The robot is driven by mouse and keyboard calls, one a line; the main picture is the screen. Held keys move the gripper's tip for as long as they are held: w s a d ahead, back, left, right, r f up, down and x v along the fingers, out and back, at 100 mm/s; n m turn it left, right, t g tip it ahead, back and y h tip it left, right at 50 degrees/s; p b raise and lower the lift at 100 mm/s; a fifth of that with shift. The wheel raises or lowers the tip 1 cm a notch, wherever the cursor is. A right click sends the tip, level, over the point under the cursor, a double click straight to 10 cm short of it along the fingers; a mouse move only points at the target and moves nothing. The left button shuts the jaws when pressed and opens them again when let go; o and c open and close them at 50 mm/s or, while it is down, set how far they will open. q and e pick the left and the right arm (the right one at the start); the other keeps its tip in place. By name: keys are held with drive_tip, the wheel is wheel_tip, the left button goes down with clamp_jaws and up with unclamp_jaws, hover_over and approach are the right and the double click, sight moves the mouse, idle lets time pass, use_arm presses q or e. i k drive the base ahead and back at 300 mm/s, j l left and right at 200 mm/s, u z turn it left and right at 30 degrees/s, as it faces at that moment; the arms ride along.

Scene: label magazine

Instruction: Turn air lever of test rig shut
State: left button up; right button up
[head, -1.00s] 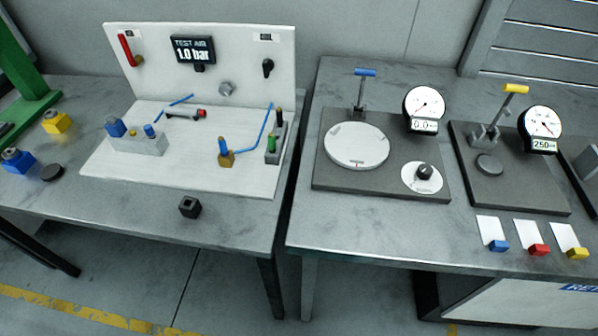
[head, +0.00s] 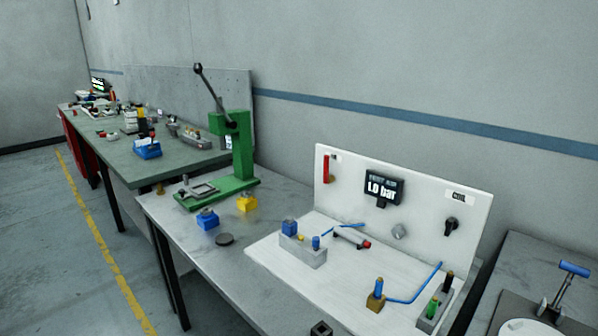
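The test rig is a white board with an upright back panel (head: 425,205) and a flat base (head: 270,257). Its red air lever (head: 327,170) is at the upper left of the panel and hangs roughly upright. A black knob (head: 451,226) sits at the panel's right under a small label. On the base are a grey block with blue fittings (head: 303,250), a small cylinder with a red end (head: 352,237), a brass fitting (head: 376,296) and blue tubing (head: 415,289). Neither gripper is in view.
A green lever press (head: 233,150) stands left of the rig, with yellow (head: 247,203) and blue (head: 207,219) blocks and a dark disc (head: 225,239) before it. A black hollow block (head: 321,328) lies at the front edge. Another bench (head: 120,150) stands further left; open floor (head: 60,240) is at left.

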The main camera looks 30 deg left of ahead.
sight(328, 179)
drive_tip(key=u, duration=0.85)
drive_tip(key=i+j+z, duration=0.45)
drive_tip(key=j, duration=0.25)
drive_tip(key=i+j+z, duration=0.2)
drive_tip(key=j, duration=0.2)
drive_tip(key=i+j+z, duration=0.1)
drive_tip(key=j+z, duration=0.15)
drive_tip(key=j, duration=0.15)
